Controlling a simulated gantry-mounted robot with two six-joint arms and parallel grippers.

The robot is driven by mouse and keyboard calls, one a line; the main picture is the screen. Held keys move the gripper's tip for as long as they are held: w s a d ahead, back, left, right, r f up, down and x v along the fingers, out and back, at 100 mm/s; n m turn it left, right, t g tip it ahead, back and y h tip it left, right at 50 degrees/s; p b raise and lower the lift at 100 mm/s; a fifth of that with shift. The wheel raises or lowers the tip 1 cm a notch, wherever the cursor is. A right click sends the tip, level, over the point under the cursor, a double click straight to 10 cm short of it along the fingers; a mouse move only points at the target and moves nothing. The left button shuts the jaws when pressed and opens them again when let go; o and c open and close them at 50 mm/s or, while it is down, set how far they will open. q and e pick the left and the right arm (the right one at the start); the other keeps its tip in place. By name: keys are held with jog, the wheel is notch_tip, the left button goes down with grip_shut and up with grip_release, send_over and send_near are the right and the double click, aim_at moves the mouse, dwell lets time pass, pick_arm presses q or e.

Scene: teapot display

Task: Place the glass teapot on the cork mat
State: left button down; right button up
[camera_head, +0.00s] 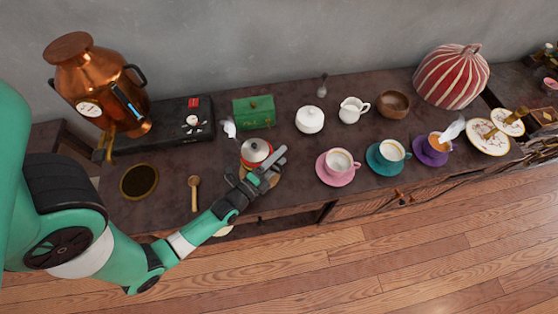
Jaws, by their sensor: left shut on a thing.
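The glass teapot (256,148), with a pale top and a red band round its side, is near the middle-left of the counter in the head view. My left gripper (270,164) is at its lower right side and is shut on it, apparently at the handle, which the fingers hide. A tan round edge, apparently the cork mat (244,173), shows under the teapot and gripper. Most of it is covered. I cannot tell whether the teapot touches the mat or hangs just above it. My right gripper is not in view.
A green box (253,112) stands just behind the teapot. A wooden spoon (194,193) and a dark round tray (139,165) lie to the left, below a copper urn (88,75). A pink saucer (331,180) with a cup stands to the right.

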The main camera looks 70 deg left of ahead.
pick_arm(q)
jog(key=shift+r, duration=0.25)
jog(key=shift+f, duration=0.15)
jog(key=shift+c, duration=0.5)
grip_release()
jog(key=shift+f, duration=0.1)
jog(key=shift+s+r, duration=0.1)
jog(key=shift+r, duration=0.1)
jog(key=p+v, duration=0.3)
jog(key=v, duration=0.8)
jog(key=shift+s+d, duration=0.1)
jog(key=shift+d, duration=0.1)
jog(key=shift+s, duration=0.25)
